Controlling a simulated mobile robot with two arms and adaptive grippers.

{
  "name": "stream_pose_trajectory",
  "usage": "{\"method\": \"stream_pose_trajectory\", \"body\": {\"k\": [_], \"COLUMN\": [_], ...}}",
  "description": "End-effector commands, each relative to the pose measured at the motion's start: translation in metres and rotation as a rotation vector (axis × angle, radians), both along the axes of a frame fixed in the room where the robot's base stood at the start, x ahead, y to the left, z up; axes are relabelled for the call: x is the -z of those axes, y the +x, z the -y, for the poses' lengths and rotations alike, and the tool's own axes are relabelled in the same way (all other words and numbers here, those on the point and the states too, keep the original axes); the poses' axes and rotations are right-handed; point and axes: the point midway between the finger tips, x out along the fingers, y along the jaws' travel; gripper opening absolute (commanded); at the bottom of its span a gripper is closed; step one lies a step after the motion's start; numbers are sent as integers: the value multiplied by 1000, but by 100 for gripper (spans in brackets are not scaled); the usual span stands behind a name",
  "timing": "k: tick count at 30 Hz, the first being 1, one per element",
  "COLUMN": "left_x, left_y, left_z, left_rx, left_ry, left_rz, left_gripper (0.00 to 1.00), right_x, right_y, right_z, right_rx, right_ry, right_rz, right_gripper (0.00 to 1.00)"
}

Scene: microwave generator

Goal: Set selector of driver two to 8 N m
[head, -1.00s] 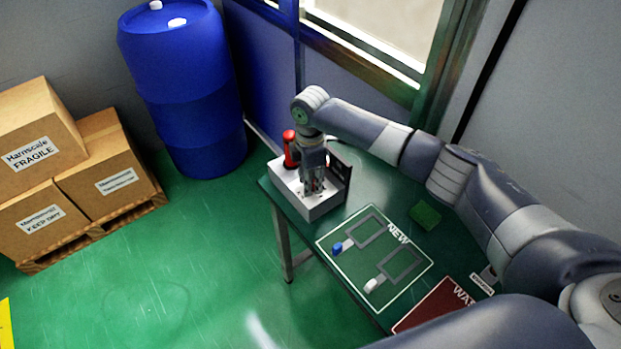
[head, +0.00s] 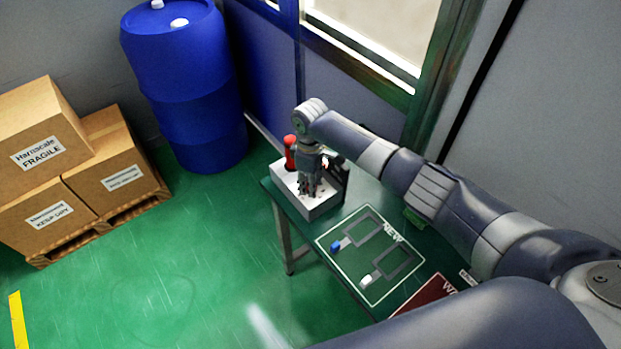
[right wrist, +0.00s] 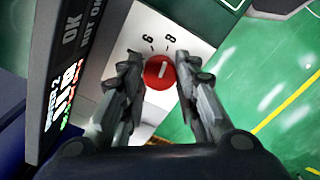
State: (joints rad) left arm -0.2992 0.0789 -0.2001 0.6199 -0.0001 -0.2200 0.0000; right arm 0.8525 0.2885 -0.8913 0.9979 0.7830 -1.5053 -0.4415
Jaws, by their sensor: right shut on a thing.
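A white driver station (head: 322,209) with a dark upright panel stands at the far end of the green table. My right gripper (head: 309,190) points down at its top. In the right wrist view its fingers are shut on the sides of a round red selector knob (right wrist: 160,74). The knob has a white pointer line, tilted slightly right, roughly toward the printed 8 (right wrist: 170,40); the 6 (right wrist: 149,38) is left of it. Other marks are hidden by the fingers. The dark panel (right wrist: 60,70) shows lit text and OK / NOT OK labels. My left gripper is not in view.
A red-topped tool (head: 290,150) stands at the station's back left. The NEW mat (head: 335,262) holds a blue-tipped and a white-tipped piece. A dark red mat (head: 428,292) lies nearer, partly hidden by my arm. A blue drum (head: 185,90) and boxes (head: 40,150) stand left.

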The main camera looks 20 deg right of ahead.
Motion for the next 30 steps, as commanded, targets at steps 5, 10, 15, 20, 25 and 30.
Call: {"method": "stream_pose_trajectory", "body": {"k": [5,10,15,20,25,30], "left_x": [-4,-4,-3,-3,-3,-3], "left_y": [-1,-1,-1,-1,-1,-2], "left_z": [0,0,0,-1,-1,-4], "left_rx": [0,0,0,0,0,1], "left_ry": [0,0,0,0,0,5], "left_rz": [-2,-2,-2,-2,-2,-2], "left_gripper": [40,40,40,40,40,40], "right_x": [-2,-2,-2,-2,-1,-1], "right_y": [2,2,2,2,1,1], "right_z": [-1,-1,-1,-1,0,0], "right_rx": [34,43,42,41,41,41], "right_ry": [2,1,2,2,1,0], "right_rz": [4,5,5,6,3,3], "right_gripper": [5,5,5,45,50,50]}}
